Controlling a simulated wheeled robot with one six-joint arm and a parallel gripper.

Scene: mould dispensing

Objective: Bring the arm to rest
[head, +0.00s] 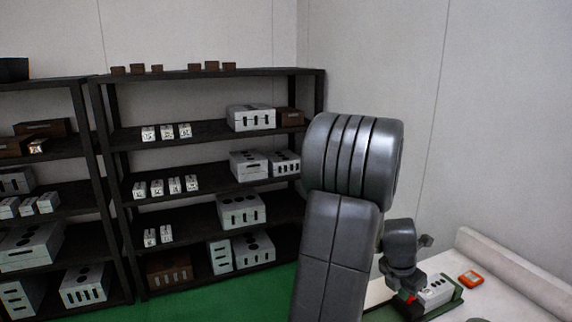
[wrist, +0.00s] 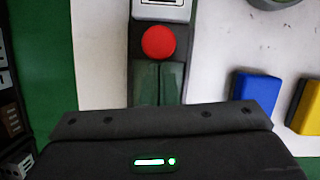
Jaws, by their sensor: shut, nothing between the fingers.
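My gripper (wrist: 160,90) is shut and empty, its dark body filling the bottom of the wrist view with a green light on it. My arm rises bent in the middle right of the head view. A red round part (wrist: 158,42) lies just beyond the fingers in the wrist view; I cannot tell whether they touch it.
Blue (wrist: 256,88) and yellow (wrist: 306,108) blocks lie right in the wrist view. Dark shelves (head: 215,136) with moulds stand left.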

